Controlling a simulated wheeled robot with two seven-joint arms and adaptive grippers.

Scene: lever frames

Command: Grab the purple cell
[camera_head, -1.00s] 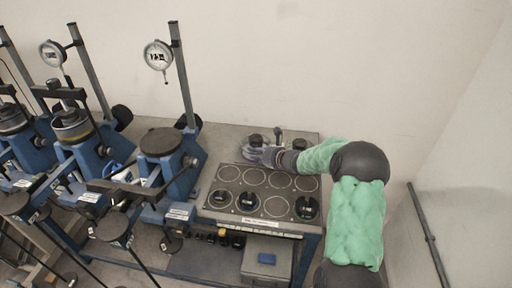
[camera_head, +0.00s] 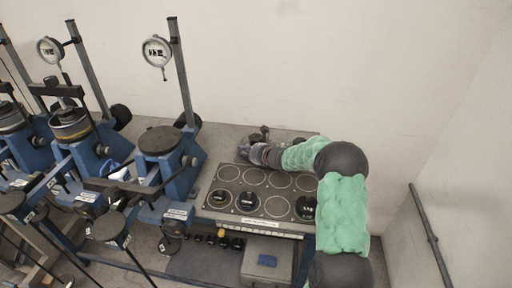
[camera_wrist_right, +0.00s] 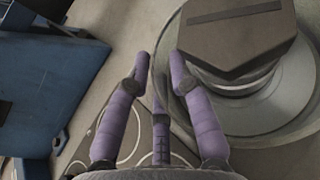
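A round cell with a clear, greyish rim and a dark angular top block (camera_wrist_right: 235,35) fills the upper right of the right wrist view. I cannot make out a purple colour on it. My right gripper (camera_wrist_right: 160,68) has purple padded fingers, apart with nothing between them. The right-hand finger overlaps the cell's left rim in the picture; I cannot tell if they touch. In the head view my right gripper (camera_head: 248,151) is at the back of the bench, by a dark knob (camera_head: 264,132), and hides most of what is there. My left gripper is not in view.
A grey panel (camera_head: 240,184) with ringed circles and several black knobs lies in front of my right gripper. Blue lever frames (camera_head: 178,182) with upright posts and dial gauges (camera_head: 157,51) stand to the left. A wall is behind; a grey box (camera_head: 267,262) sits below.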

